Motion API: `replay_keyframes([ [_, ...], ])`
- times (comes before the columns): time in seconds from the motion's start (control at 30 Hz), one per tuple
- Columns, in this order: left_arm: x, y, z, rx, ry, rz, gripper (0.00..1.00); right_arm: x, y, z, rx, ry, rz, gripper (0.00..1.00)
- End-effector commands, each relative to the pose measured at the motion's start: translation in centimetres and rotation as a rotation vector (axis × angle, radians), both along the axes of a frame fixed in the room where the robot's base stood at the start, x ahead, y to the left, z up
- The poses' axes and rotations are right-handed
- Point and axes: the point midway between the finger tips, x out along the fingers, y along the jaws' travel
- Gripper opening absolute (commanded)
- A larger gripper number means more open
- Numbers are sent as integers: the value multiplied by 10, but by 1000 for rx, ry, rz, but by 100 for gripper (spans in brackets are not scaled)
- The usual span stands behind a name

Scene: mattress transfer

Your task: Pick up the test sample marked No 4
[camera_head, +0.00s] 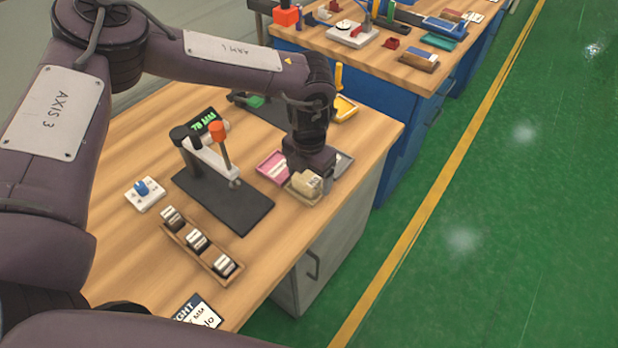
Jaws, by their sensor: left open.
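My left gripper (309,168) points down at the right side of the near table, and its fingertips are mostly hidden by its own body. It is open, right over or beside a beige block with a pale label (307,183). The block sits in a small tan tray (302,196) near the table's right edge. Whether the fingers straddle the block cannot be told. A wooden rack (221,274) at the front holds several dark samples with white labels (197,240). No number is readable on any label, so I cannot tell which is No 4. My right gripper is not in view.
A black-based test stand (238,212) with an orange-topped lever stands left of the gripper. A pink tray (271,168) lies close beside it. A blue-knobbed white box (144,193) is at the left. A second table (385,62) stands behind; green floor is right.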

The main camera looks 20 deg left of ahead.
Motion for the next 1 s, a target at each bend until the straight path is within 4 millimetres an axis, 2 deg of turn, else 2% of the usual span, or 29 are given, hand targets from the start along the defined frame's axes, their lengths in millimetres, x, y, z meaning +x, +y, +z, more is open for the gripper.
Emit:
replay_keyframes([
  [0.13,0,0,0,0,0,0,79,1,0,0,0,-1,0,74],
  [0.5,0,0,1,0,-1,0,32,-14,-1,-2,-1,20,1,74],
  [0.77,1,0,2,0,-1,1,32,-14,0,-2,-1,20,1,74],
  [1.0,1,0,23,-3,-4,1,32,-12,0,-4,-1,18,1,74],
])
